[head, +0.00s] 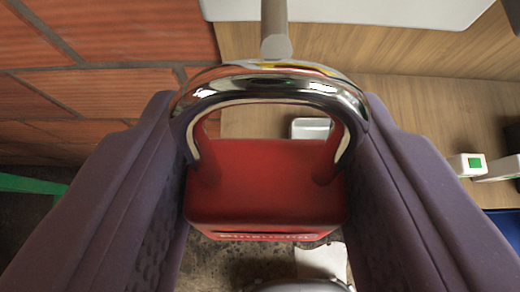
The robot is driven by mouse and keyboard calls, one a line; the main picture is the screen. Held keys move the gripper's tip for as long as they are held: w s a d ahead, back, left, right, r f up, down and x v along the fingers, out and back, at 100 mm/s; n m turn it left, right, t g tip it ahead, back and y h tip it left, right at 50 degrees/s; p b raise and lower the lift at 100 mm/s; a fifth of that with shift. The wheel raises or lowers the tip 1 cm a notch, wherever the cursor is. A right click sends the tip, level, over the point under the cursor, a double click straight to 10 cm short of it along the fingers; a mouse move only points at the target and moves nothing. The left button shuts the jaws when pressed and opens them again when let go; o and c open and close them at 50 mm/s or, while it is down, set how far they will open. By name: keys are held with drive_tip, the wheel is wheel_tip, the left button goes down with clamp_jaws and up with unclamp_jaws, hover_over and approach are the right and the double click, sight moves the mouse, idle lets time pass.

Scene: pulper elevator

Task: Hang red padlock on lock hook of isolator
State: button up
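The red padlock (265,188) is held between the two dark purple fingers of my gripper (268,125). Its chrome shackle (268,82) arches toward the top of the picture and looks closed into the body. A grey rod with a rounded end (275,30), apparently the lock hook, comes down from the top edge and meets the top of the shackle. I cannot tell whether it touches the shackle or passes through it. A white panel (370,10) behind the rod may be part of the isolator.
A wooden surface (430,105) fills the right side. A small white box (310,128) shows through the shackle. A white fitting with a green square (467,164) is at the right, above a blue edge (506,222). A brick wall (100,70) and a green bar (30,185) are at the left.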

drive_tip(key=shift+w+f+b, duration=0.3)
drive_tip(key=shift+w, duration=0.6)
drive_tip(key=shift+w+f+b, duration=0.25)
drive_tip(key=shift+w, duration=0.6)
drive_tip(key=o, duration=1.2)
